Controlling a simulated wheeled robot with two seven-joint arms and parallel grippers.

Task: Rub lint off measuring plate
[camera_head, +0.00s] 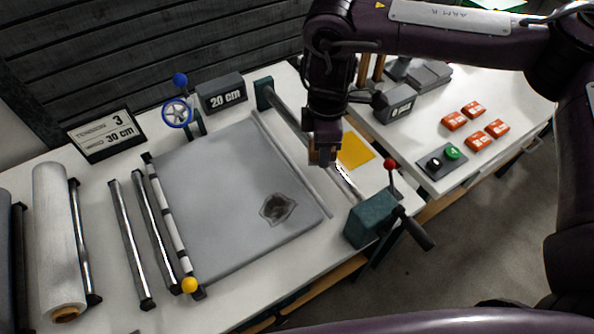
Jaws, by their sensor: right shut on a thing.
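The grey measuring plate (215,165) lies flat in the middle of the white table. A dark, ragged patch of lint (277,208) is on its lower right part. My right gripper (324,158) points down beyond the plate's right edge, up and right of the lint. It is shut on a small brown block (314,156), mostly hidden by the fingers. I cannot tell whether the block touches anything below. My left gripper is not in view.
A teal crank box (371,217) with a red-knobbed lever stands right of the plate. A striped bar (167,218) with a yellow ball runs along its left edge. A white roll (58,240) lies at left. A yellow sheet (353,151) lies behind my gripper.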

